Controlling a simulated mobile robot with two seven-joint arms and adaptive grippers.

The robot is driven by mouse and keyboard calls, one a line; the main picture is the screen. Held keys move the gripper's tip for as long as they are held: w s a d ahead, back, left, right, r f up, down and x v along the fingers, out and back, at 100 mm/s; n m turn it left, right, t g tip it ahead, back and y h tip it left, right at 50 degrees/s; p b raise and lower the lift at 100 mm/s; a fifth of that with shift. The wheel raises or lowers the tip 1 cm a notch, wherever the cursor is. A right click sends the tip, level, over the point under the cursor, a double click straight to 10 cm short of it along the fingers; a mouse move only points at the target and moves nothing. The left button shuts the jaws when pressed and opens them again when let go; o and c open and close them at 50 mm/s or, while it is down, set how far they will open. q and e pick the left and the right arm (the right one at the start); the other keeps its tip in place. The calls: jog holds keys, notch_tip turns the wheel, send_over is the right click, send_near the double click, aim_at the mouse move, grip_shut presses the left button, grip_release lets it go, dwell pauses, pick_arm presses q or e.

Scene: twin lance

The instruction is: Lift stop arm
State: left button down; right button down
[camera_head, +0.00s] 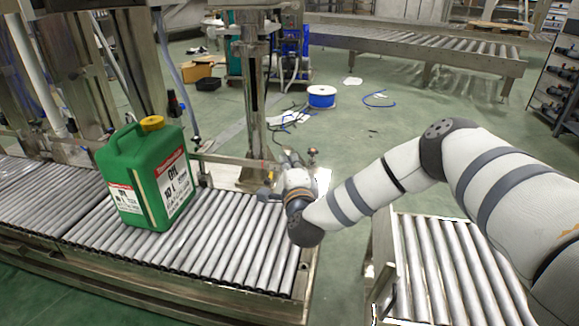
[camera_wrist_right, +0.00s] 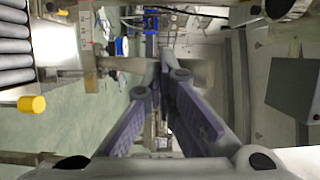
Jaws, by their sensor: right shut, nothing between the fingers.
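My right arm reaches in from the right in the head view. Its gripper (camera_head: 270,190) is beside the metal post at the end of the roller conveyor, partly hidden by its own wrist. In the right wrist view the two purple-padded fingers (camera_wrist_right: 164,62) converge at their tips and hold nothing. I cannot clearly make out the stop arm; it may be among the small metal parts around the post (camera_head: 249,100). A green oil canister (camera_head: 142,180) with a yellow cap stands upright on the rollers, left of the gripper. My left gripper is not in view.
The roller conveyor (camera_head: 215,240) ends just below my right wrist. A second roller section (camera_head: 430,265) stands under my right arm, across a gap of floor. A blue-and-white cable spool (camera_head: 321,97) and loose cables lie on the green floor behind.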

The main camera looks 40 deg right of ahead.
jog(key=d+r, duration=0.1)
jog(key=w+r+p, duration=0.1)
jog(key=w+d+r, duration=0.1)
jog(key=r, duration=0.1)
jog(key=shift+d+r+p, duration=0.1)
jog(key=shift+d+p, duration=0.2)
jog(key=shift+w, duration=0.1)
jog(key=shift+w+d+r, duration=1.45)
jog(key=shift+d+r, duration=0.25)
jog(key=w+d+r+b, duration=0.1)
jog(key=d, duration=0.1)
jog(key=w+d+r+b, duration=0.1)
jog(key=w, duration=0.1)
jog(key=shift+w+d+r, duration=0.1)
jog(key=shift+d+r, duration=0.05)
jog(key=shift+d, duration=0.25)
